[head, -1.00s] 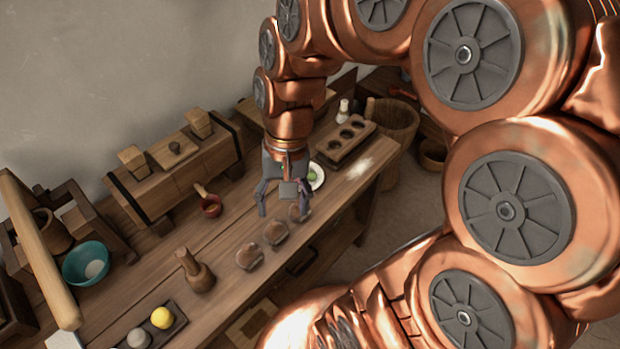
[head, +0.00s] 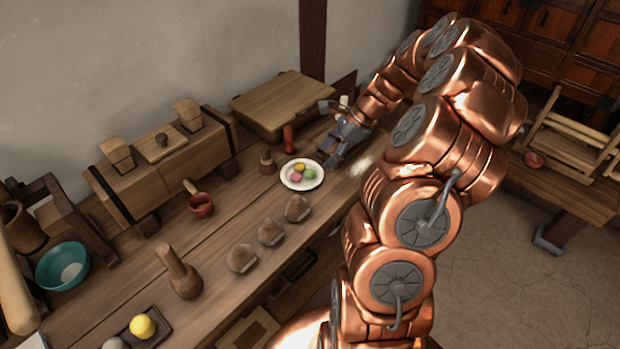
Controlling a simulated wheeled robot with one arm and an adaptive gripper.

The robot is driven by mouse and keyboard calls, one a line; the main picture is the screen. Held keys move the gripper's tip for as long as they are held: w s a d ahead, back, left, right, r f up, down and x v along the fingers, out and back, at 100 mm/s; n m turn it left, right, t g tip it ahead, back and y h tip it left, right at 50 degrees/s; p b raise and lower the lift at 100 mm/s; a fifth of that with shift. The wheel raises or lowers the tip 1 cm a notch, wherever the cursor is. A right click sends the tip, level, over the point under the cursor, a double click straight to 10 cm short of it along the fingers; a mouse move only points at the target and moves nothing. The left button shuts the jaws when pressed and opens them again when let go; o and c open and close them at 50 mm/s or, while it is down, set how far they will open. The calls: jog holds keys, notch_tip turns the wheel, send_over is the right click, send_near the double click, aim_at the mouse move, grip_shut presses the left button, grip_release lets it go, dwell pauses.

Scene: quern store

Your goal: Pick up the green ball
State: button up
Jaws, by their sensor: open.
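The green ball (head: 309,174) sits on a white plate (head: 290,184) on the wooden workbench, beside a pink ball (head: 296,177) and an orange-yellow ball (head: 299,167). My gripper (head: 331,136) is to the right of the plate and a little beyond it, near the back of the bench. It is open, with its fingers apart. The arm hides part of the bench behind it. Nothing shows between the fingers.
A red pepper-mill-like object (head: 289,139) and a small brown pot (head: 267,162) stand just left of the plate. Several brown stones (head: 271,232) lie along the bench front. A wooden box (head: 282,103) stands behind. A yellow ball (head: 143,326) sits in a dark tray at lower left.

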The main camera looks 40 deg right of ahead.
aim_at(312, 173)
jog(key=shift+d+f+m, duration=0.3)
jog(key=shift+d+f, duration=0.15)
jog(key=shift+d, duration=0.1)
jog(key=shift+f, duration=0.25)
jog(key=x, duration=0.6)
jog(key=shift+w+a+r+p, duration=0.1)
jog(key=shift+w+a+p, duration=0.25)
jog(key=shift+a+p, duration=0.1)
jog(key=shift+w+a+f, duration=0.1)
jog(key=shift+a+f, duration=0.05)
jog(key=shift+f, duration=0.2)
jog(key=c, duration=0.9)
